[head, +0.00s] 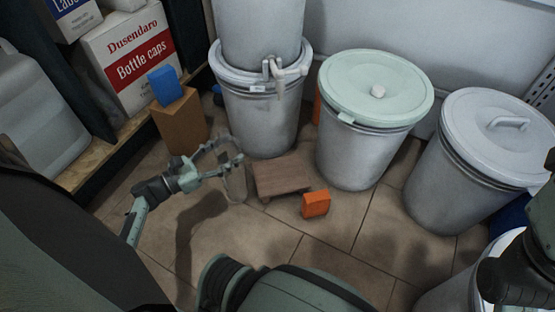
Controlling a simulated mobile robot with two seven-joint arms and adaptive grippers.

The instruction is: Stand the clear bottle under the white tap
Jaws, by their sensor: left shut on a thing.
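My left gripper (232,160) is shut on the clear bottle (237,184), a see-through shape hard to make out against the tiles. The bottle looks roughly upright, just left of a low wooden stand (283,176). I cannot tell whether its base touches the floor. The white tap (276,70) sticks out from the front of the grey drums at the back, above and behind the stand. The bottle is to the left of the tap and nearer to me. At the right edge only part of my right arm shows; its fingers are out of view.
An orange box (316,205) stands right of the stand. A cardboard box (181,122) with a blue block (166,86) on top is behind my left gripper. A green-lidded drum (362,140) and a grey-lidded drum (455,180) stand right. Front floor is partly clear.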

